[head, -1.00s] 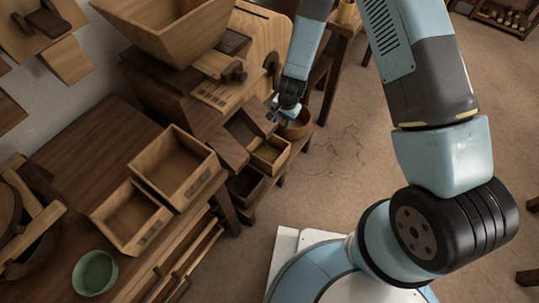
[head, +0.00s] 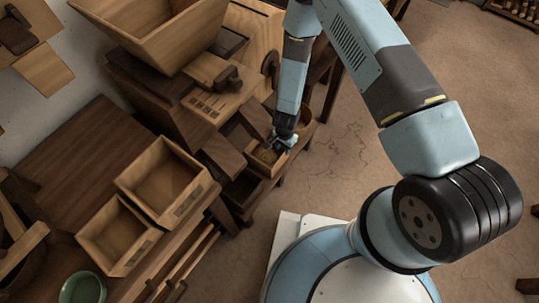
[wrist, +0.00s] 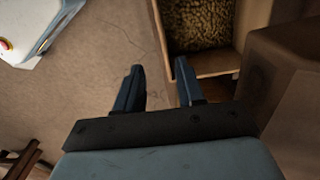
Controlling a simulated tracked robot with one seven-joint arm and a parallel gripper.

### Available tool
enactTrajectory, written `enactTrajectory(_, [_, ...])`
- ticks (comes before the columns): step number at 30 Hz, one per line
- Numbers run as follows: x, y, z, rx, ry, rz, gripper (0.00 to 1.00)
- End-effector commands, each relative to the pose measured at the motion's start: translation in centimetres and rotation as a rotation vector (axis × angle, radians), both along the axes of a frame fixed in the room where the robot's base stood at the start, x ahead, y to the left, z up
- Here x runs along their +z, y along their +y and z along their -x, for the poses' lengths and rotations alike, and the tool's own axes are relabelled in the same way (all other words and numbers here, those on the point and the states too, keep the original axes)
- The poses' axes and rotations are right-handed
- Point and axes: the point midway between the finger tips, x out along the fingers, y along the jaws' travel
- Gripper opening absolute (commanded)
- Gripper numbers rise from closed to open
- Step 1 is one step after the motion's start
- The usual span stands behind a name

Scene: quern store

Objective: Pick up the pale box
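A pale wooden box (head: 279,167) with grain in it stands below the mill, at its right side. In the wrist view the box (wrist: 218,63) is at the top, its near wall and left wall showing and its far end cut off. My gripper (wrist: 160,66) is open and empty. Its right finger overlaps the box's near left corner, and its left finger is over bare floor. I cannot tell whether it touches the box. In the head view my gripper (head: 280,147) is at the box's upper right, partly hiding it.
The wooden mill with its hopper (head: 160,30) rises left of the box. Two light open wooden trays, a larger one (head: 165,215) and a smaller one (head: 118,262), stand on the bench with a green bowl (head: 82,288). The floor (head: 350,150) to the right is clear.

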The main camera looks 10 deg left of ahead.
Motion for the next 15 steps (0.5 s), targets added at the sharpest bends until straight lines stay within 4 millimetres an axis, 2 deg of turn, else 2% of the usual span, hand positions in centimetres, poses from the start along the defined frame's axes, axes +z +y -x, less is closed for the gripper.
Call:
enactTrajectory(9, [-4.6,0.9,0.8,0.024,0.002,0.0,0.38])
enactTrajectory(15, [-6.2,1.0,0.8,0.024,0.001,0.0,0.38])
